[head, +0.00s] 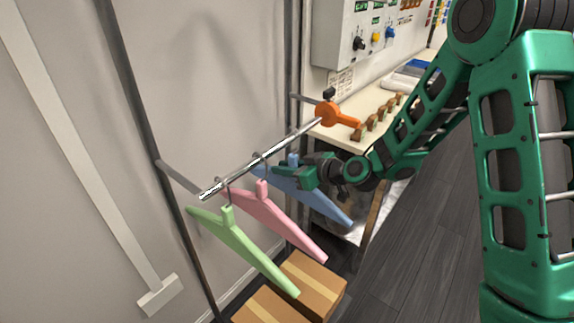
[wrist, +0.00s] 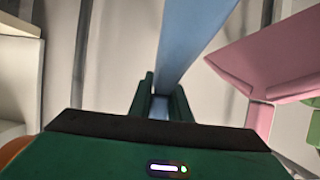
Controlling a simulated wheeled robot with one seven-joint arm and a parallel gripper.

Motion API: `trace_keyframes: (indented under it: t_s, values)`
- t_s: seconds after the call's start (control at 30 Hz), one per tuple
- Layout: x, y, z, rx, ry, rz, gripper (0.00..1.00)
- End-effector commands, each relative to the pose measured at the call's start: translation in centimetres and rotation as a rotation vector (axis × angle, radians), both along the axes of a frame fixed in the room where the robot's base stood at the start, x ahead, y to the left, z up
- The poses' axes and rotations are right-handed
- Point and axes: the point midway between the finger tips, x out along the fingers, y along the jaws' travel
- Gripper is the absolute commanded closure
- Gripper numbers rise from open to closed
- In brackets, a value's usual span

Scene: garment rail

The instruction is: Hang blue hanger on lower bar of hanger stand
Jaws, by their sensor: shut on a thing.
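The blue hanger (head: 325,203) is at the lower bar (head: 262,158) of the hanger stand, the farthest of the three hangers there. Its hook is at the bar in the head view; I cannot tell whether it rests on it. My gripper (head: 296,174) is shut on the blue hanger near its neck. In the wrist view the blue hanger (wrist: 190,40) runs up from between the fingers (wrist: 160,103). The pink hanger (head: 280,220) and green hanger (head: 245,248) hang from the same bar, nearer the bar's free end.
An orange clamp (head: 330,115) sits at the bar's far end. A counter (head: 345,135) with several brown blocks and a control box (head: 360,35) stand behind. Cardboard boxes (head: 312,283) lie on the floor below. The pink hanger (wrist: 265,55) is close on the right in the wrist view.

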Motion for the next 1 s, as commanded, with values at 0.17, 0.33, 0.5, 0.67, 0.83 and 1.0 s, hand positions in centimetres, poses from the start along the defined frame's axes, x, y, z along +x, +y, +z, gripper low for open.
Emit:
trace_keyframes:
  t_s: [0.17,0.33,0.5,0.67,0.83,1.0]
  values:
    - [-0.1,0.3,-0.2,0.0,-0.001,0.004,1.0]
    - [-0.1,0.4,-0.2,0.001,-0.001,0.004,1.0]
    - [-0.2,0.4,-0.2,0.0,-0.001,0.006,0.61]
    - [-0.2,0.4,-0.2,0.0,-0.001,0.006,0.61]
    - [-0.3,0.2,-0.2,0.0,0.0,0.004,0.61]
    - [-1.2,-1.1,0.5,0.0,0.001,0.002,0.61]
